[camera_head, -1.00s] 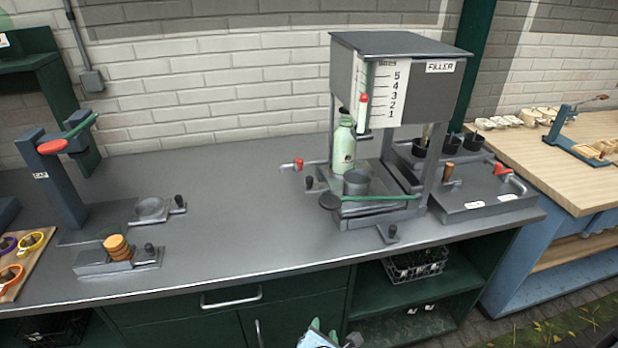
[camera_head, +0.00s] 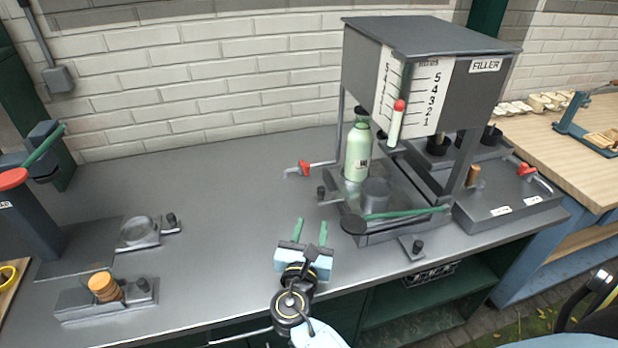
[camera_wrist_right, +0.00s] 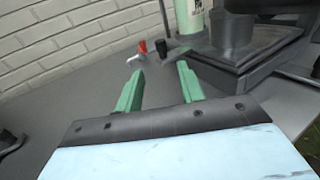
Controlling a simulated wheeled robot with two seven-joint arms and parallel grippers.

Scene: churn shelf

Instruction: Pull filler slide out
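The filler (camera_head: 420,90) is a grey box on posts with a numbered scale and a red-tipped marker. Under it, a slide-like tray (camera_head: 400,190) bears a pale green bottle (camera_head: 358,152) and a grey cup (camera_head: 375,192). A black knob (camera_head: 321,191) stands at the tray's left side; it also shows in the right wrist view (camera_wrist_right: 160,45). A green lever (camera_head: 405,212) crosses the front. My right gripper (camera_head: 311,231) is open and empty, left of and in front of the filler, apart from it. Its green fingers (camera_wrist_right: 160,72) point toward the knob and tap. My left gripper is out of view.
A red-handled tap (camera_head: 304,168) sticks out left of the filler. Another black knob (camera_head: 418,246) is at the counter's front edge. A grey box with a red tap (camera_head: 510,195) stands to the right.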

